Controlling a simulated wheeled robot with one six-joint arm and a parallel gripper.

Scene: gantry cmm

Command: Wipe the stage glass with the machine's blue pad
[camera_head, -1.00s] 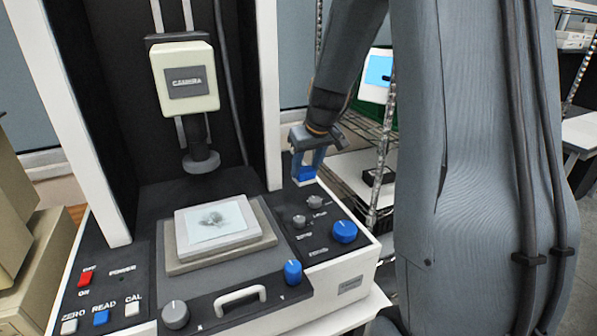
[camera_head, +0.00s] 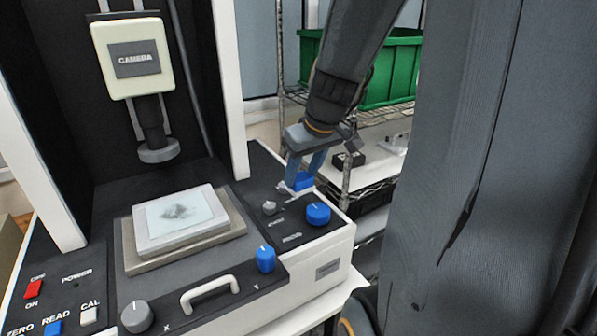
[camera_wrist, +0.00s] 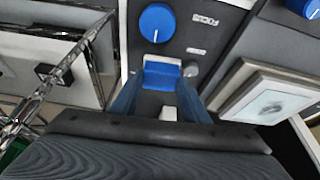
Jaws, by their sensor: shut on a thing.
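My gripper (camera_head: 303,172) is shut on the blue pad (camera_head: 303,182), over the right side of the machine's dark control panel. In the wrist view the pad (camera_wrist: 162,74) sits between my two fingers, near the large blue knob. Whether it touches the panel I cannot tell. The stage glass (camera_head: 172,214) is a pale plate with a grey smudge, lying on the stepped stage left of my gripper. It also shows at the right of the wrist view (camera_wrist: 262,98). My gripper is apart from the glass.
The camera head (camera_head: 134,60) with its lens hangs above and behind the stage. A blue focus knob (camera_head: 318,213) and a grey knob (camera_head: 268,207) stand on the panel. A white handle (camera_head: 210,292) is in front. A wire rack with a green bin (camera_head: 385,72) stands behind.

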